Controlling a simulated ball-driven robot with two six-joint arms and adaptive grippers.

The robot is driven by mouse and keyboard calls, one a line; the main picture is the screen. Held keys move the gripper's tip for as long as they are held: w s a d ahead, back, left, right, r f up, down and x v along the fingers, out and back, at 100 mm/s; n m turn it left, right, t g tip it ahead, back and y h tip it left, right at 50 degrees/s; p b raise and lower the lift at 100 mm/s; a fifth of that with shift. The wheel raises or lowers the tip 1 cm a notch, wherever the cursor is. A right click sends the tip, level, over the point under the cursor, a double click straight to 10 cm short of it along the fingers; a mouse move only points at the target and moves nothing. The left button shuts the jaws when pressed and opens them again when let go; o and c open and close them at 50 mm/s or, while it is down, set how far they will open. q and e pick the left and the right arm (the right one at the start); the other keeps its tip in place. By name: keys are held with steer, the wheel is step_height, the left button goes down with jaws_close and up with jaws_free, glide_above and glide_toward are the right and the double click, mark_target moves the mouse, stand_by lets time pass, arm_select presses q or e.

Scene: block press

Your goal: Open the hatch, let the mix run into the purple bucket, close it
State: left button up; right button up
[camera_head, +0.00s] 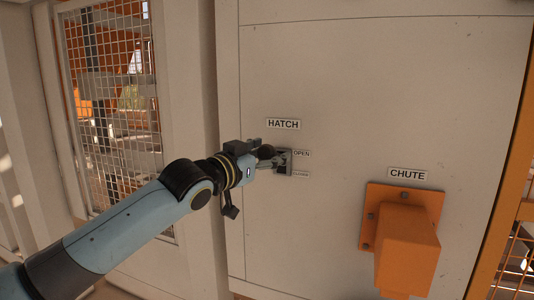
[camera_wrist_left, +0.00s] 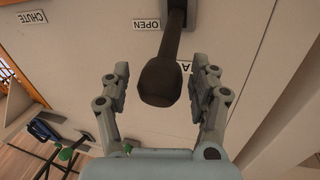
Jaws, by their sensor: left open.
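The hatch lever has a dark rounded knob (camera_wrist_left: 165,80) on a shaft that runs to a grey mount (camera_head: 285,161) on the pale panel. The mount sits under the HATCH sign (camera_head: 283,124). My left gripper (camera_head: 266,157) is at the lever. In the left wrist view its open fingers (camera_wrist_left: 161,82) stand on either side of the knob, with gaps showing. The knob points out from the panel, near the OPEN label (camera_head: 302,154); its exact setting cannot be told. The orange chute (camera_head: 407,255) is at lower right. The purple bucket and my right gripper are not in view.
A CHUTE sign (camera_head: 407,173) is above the chute. A wire mesh window (camera_head: 115,100) is on the left, and an orange frame (camera_head: 510,170) runs along the right edge. The panel around the lever is clear. A dark stand (camera_wrist_left: 45,130) shows in the left wrist view.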

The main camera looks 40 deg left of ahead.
arm_select(q)
steer(key=c, duration=0.6)
jaws_close()
steer(key=shift+f, duration=0.15)
